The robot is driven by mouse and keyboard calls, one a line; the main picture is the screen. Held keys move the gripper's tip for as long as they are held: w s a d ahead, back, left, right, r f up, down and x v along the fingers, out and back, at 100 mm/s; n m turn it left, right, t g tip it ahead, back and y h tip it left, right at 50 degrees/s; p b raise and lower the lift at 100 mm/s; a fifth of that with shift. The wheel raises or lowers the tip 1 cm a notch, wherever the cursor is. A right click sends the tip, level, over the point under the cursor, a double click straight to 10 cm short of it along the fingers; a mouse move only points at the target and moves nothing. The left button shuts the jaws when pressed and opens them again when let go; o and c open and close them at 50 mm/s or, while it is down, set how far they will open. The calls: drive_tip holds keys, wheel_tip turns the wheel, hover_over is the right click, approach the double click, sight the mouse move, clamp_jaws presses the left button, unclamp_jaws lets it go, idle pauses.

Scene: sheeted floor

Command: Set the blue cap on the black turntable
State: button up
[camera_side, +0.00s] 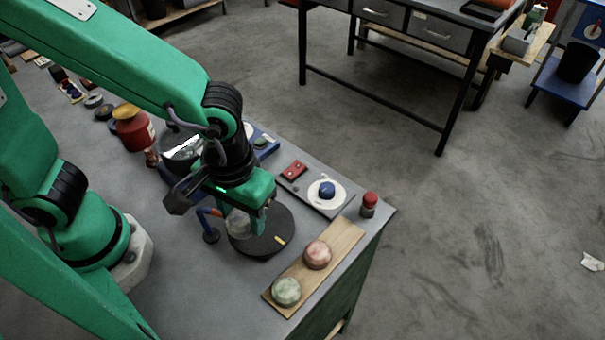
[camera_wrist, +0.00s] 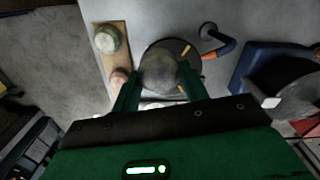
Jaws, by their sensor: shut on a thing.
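The black turntable (camera_side: 270,243) is a dark flat disc with a yellow mark, lying on the grey bench top. It also shows in the wrist view (camera_wrist: 187,49), partly covered. My gripper (camera_side: 245,225) is shut on a round cap (camera_side: 238,222), which I take as the blue cap, though it looks pale grey here. In the wrist view the cap (camera_wrist: 160,72) sits between the two green fingers, over the turntable. I cannot tell whether its underside touches the disc. The fingers hide part of the cap in the side view.
A wooden board (camera_side: 345,240) with a reddish cap (camera_side: 318,254) and a green cap (camera_side: 286,291) lies right of the turntable. A blue and orange bent pipe (camera_side: 211,233) stands close on its left. A white disc with a blue knob (camera_side: 327,189) is behind.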

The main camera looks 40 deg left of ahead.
drive_tip(key=w+f, duration=0.1)
drive_tip(key=w+a+f, duration=0.1)
drive_tip(key=w, duration=0.1)
drive_tip(key=w+a+f, duration=0.1)
drive_tip(key=w, duration=0.1)
drive_tip(key=shift+w+a+f, duration=0.1)
drive_tip(key=shift+f, duration=2.1)
drive_tip(key=shift+f, duration=0.1)
drive_tip(key=o, duration=1.1)
drive_tip(key=shift+c, duration=0.2)
wheel_tip(320, 180, up, 12)
